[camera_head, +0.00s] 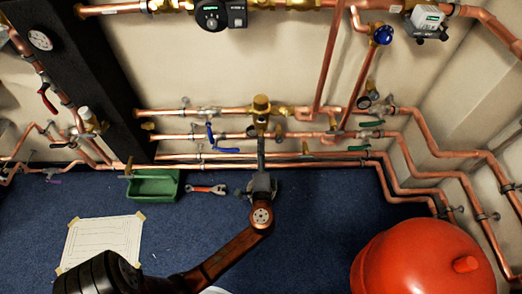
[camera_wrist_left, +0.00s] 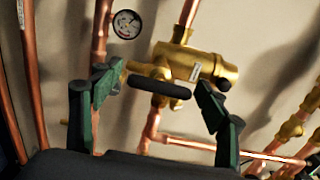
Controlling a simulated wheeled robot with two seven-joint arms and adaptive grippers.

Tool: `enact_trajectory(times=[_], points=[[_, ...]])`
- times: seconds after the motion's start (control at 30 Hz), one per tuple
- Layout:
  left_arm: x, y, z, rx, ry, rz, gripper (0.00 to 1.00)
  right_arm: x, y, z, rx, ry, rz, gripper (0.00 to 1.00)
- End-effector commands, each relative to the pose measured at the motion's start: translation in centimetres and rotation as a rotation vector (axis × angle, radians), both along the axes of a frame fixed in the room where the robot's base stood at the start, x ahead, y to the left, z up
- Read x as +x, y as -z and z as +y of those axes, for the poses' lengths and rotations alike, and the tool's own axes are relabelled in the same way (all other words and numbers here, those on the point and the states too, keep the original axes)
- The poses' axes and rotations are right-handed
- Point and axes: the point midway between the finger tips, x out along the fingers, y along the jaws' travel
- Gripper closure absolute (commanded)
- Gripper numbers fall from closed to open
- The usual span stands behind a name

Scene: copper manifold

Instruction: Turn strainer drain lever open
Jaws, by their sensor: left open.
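A black lever handle (camera_wrist_left: 160,88) sits on a brass valve body (camera_wrist_left: 195,65) in the left wrist view; I take it to be the strainer drain lever. It lies nearly crosswise in the picture, tilted slightly down to the right. My left gripper (camera_wrist_left: 154,84) is open, its green-padded fingers on either side of the lever; contact cannot be told. In the head view my left gripper (camera_head: 261,150) reaches up to the brass fitting (camera_head: 262,104) on the upper pipe of the middle wall run. The lever cannot be made out there. My right gripper is not in view.
Copper pipes surround the fitting, with a blue-handled valve (camera_head: 211,137) to its left. A pressure gauge (camera_wrist_left: 126,24) is above left in the wrist view. A green tray (camera_head: 153,187), a wrench (camera_head: 207,190) and a red tank (camera_head: 415,262) are on the blue floor.

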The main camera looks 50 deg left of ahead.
Motion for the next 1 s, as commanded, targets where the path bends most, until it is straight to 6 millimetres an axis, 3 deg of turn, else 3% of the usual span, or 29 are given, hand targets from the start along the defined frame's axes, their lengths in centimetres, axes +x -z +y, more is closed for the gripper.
enact_trajectory(times=[0.27, 0.7, 1.0], points=[[-0.3, 0.0, -0.3, 0.001, -0.001, 0.001, 0.32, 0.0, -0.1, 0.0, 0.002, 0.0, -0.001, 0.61], [-4.3, 0.1, -5.1, -0.001, -0.001, 0.002, 0.32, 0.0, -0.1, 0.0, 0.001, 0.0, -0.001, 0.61], [-4.8, 0.0, -5.7, 0.001, -0.001, 0.0, 0.32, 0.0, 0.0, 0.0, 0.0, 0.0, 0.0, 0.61]])
